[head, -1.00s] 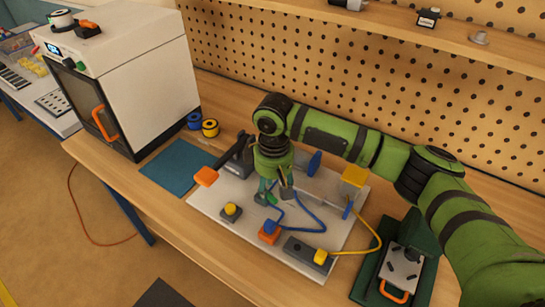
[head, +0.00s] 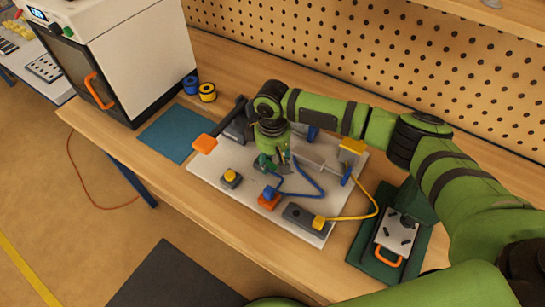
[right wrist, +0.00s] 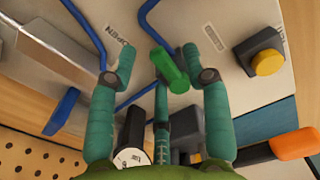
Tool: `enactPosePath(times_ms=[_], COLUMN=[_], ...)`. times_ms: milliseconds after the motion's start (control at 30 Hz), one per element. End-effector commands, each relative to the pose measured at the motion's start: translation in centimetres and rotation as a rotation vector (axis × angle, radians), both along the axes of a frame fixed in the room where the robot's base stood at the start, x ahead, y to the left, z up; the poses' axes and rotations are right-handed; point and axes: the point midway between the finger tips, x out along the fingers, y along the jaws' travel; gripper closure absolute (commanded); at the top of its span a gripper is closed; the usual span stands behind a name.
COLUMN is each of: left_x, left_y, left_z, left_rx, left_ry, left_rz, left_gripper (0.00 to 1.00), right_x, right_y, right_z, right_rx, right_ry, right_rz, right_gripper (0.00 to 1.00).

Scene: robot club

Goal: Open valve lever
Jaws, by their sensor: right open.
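My right gripper (right wrist: 158,62) is open. Its teal fingers are on both sides of the green handle, with visible gaps; I cannot tell whether any finger touches it. In the head view my right gripper (head: 273,163) points down at the middle of the board and mostly hides the handle. My left gripper is out of view.
The board also carries a yellow button (head: 230,175), a black lever with an orange end (head: 205,143), blue and yellow cables and a grey block (head: 304,215). A dark green fixture (head: 374,260) with an orange handle stands to the right. A blue mat (head: 168,133) lies left.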

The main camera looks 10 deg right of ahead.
Motion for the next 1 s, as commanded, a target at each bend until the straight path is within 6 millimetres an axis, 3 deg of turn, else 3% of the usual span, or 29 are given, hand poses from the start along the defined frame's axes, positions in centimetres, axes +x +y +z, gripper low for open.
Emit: enactPosePath(times_ms=[67,200,1000], left_x=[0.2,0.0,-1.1], left_y=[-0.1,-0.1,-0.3], left_z=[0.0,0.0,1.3], left_rx=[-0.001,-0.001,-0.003], left_ry=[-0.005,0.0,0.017], left_rz=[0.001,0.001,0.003], left_gripper=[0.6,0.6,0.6], right_x=[0.0,0.0,0.5], right_y=[0.0,0.0,-0.4], right_z=[0.0,0.0,0.0], right_rx=[0.0,0.001,0.0], right_ry=[0.0,0.001,-0.001], right_rz=[0.0,0.0,0.198], right_gripper=[0.51,1.0,1.0])
